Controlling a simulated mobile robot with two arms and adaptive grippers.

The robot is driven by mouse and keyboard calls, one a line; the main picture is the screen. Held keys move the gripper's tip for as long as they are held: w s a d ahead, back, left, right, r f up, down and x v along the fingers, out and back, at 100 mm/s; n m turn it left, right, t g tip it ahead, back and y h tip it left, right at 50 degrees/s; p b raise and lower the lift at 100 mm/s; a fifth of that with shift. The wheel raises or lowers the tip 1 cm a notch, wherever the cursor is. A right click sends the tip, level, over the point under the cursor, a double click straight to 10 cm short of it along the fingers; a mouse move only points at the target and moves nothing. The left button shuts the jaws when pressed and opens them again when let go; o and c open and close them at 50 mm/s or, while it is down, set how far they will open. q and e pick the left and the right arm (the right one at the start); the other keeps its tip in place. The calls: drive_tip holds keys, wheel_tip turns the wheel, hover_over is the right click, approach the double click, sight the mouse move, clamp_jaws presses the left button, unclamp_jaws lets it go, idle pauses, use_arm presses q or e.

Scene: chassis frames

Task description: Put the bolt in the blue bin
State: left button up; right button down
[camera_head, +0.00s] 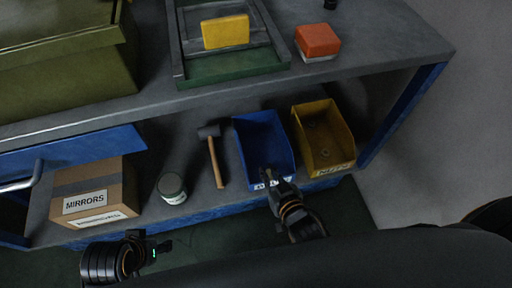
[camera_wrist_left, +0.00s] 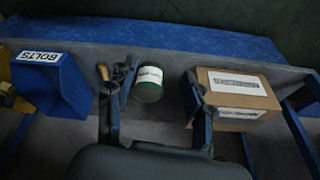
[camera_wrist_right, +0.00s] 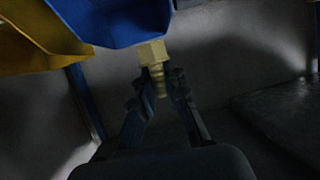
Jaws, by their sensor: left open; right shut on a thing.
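The blue bin (camera_head: 256,133) stands open on the lower shelf. Its front carries a label that reads BOLTS in the left wrist view (camera_wrist_left: 40,57). My right gripper (camera_head: 271,180) is at the bin's front edge, shut on the bolt. In the right wrist view the brassy bolt (camera_wrist_right: 153,53) sits between the fingertips, its hex head toward the blue bin and its shank between the fingers. I cannot tell whether its head touches the bin. My left gripper (camera_head: 158,247) is open and empty, in front of the shelf at lower left.
A yellow bin (camera_head: 340,125) with small parts stands right of the blue one. A mallet (camera_head: 213,155), a jar (camera_head: 172,188) and a MIRRORS box (camera_head: 97,190) are to its left. The upper tabletop (camera_head: 385,35) overhangs behind the bins.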

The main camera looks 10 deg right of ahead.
use_arm(q)
drive_tip(key=w+d+r+t+h+b, duration=0.1)
drive_tip(key=w+d+r+t+b, duration=0.15)
drive_tip(key=w+r+t, duration=0.35)
drive_tip(key=w+d+r+t+h+b, duration=0.1)
drive_tip(key=w+d+r+t+b, duration=0.15)
drive_tip(key=w, duration=0.55)
use_arm(e)
drive_tip(key=w+d+f+b, duration=0.1)
drive_tip(key=w+f, duration=0.3)
drive_tip(key=w+d+f+b, duration=0.1)
drive_tip(key=w+f, duration=0.3)
drive_tip(key=w, duration=0.1)
drive_tip(key=w+d+f+b, duration=0.1)
drive_tip(key=w+f, duration=0.3)
drive_tip(key=f, duration=0.1)
drive_tip(key=shift+w, duration=0.4)
use_arm(q)
wheel_tip(320, 180, up, 8)
drive_tip(key=w+d+t+h, duration=0.1)
drive_tip(key=w+t+h, duration=0.1)
drive_tip(key=t, duration=0.4)
drive_tip(key=shift+w+d+m, duration=0.2)
drive_tip(key=shift+d+m, duration=0.15)
drive_tip(key=shift+m, duration=0.05)
use_arm(e)
drive_tip(key=shift+f, duration=0.1)
use_arm(q)
drive_tip(key=shift+r, duration=0.15)
